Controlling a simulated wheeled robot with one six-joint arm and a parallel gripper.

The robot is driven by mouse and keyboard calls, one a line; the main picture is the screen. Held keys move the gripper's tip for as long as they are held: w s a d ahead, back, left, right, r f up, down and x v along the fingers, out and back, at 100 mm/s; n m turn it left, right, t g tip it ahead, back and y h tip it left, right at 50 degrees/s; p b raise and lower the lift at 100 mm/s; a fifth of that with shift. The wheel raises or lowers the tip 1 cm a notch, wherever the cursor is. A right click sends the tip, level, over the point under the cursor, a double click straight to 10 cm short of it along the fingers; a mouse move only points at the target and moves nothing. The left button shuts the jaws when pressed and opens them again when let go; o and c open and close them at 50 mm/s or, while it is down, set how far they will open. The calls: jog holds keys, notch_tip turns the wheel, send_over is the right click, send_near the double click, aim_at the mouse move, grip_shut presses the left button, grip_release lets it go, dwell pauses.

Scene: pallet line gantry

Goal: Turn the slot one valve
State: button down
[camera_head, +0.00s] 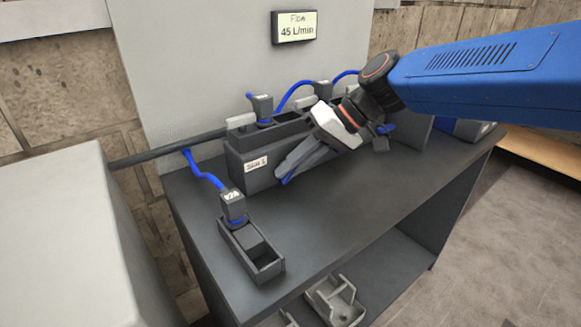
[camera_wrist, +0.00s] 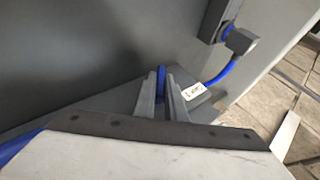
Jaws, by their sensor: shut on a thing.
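The slot one valve shows as a blue handle (camera_head: 288,176) low at the front of the dark grey box, beside the label "Slot 1" (camera_head: 256,163). My gripper (camera_head: 284,168) reaches down from the right, and its two grey fingers are shut on this handle. In the wrist view the blue handle (camera_wrist: 161,82) stands upright between the fingertips (camera_wrist: 162,95). The fingers hide most of the valve, so its turn angle is hard to tell.
A flow display (camera_head: 296,27) on the panel reads 45 L/min. Blue hoses run to grey connectors (camera_head: 261,107) behind the box. A small holder (camera_head: 252,252) with a connector labelled "V2A" (camera_head: 233,204) stands front left. The bench top (camera_head: 340,215) is clear in front.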

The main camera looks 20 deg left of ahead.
jog(key=g+y, duration=0.1)
jog(key=m+g+y, duration=0.1)
jog(key=g, duration=0.1)
jog(key=shift+w+d+f+y, duration=0.1)
jog(key=shift+w+f+y, duration=0.05)
jog(key=shift+y, duration=0.15)
jog(key=shift+m+g+y, duration=0.4)
jog(key=shift+g+y, duration=0.4)
jog(key=shift+g, duration=0.2)
jog(key=shift+f, duration=0.1)
jog(key=c, duration=1.8)
grip_release()
jog(key=v, duration=1.7)
jog(key=shift+d+f, duration=0.1)
jog(key=shift+d, duration=0.05)
